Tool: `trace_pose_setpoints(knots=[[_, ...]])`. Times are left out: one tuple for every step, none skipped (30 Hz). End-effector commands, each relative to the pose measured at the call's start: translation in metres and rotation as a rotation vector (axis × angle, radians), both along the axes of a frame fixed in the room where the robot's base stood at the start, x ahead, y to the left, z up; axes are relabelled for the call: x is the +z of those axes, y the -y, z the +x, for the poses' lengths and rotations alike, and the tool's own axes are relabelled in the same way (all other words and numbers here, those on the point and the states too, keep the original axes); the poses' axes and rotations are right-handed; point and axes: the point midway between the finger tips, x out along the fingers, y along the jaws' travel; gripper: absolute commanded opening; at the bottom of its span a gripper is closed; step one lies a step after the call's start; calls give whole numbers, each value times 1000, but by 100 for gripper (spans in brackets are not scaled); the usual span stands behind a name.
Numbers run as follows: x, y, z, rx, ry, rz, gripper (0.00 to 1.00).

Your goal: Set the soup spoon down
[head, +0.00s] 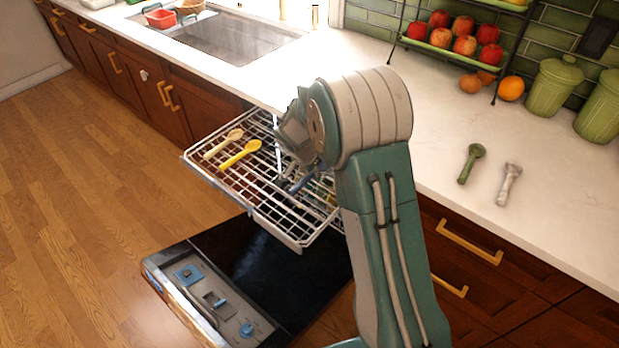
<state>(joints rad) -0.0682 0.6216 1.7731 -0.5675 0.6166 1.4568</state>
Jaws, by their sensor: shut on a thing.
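My gripper (287,168) is over the right part of the dishwasher's pulled-out upper rack (290,236), partly hidden by my arm. It is shut on a dark blue thing, seemingly the soup spoon (300,184), which shows only in part low over the wires. I cannot tell whether it touches the rack. A yellow spoon (240,154) and a beige spoon (222,144) lie side by side on the rack's left part. A green spoon (471,164) and a pale mottled spoon (509,184) lie apart on the white counter (410,120).
The open dishwasher door (265,280) lies below the rack. A tiered fruit stand (455,45) and green canisters (552,87) stand at the counter's back. The sink (240,38) is at the far left. Bare wires show at the rack's front.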

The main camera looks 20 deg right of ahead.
Motion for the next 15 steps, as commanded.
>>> trace_pose_setpoints(knots=[[-7, -1, 5, 1, -2, 0, 0], [-9, -2, 7, 1, -2, 0, 0], [-12, -3, 10, 1, -2, 0, 0], [-14, -3, 11, 1, 0, 0, 0], [-15, -3, 12, 0, 0, 0, 0], [-17, -3, 13, 0, 0, 0, 0], [-19, -4, 15, 1, 0, 0, 0], [-21, -4, 16, 1, -2, 0, 0], [-26, -5, 18, 1, -2, 0, 0], [-30, -4, 17, -1, -2, 0, 0], [-36, -4, 17, 0, -2, -1, 0], [-42, -4, 17, 1, -3, -1, 0], [-46, -4, 17, 0, -2, -1, 0], [-49, -4, 17, -1, -2, 0, 0], [-52, -4, 17, 1, -1, 1, 0]])
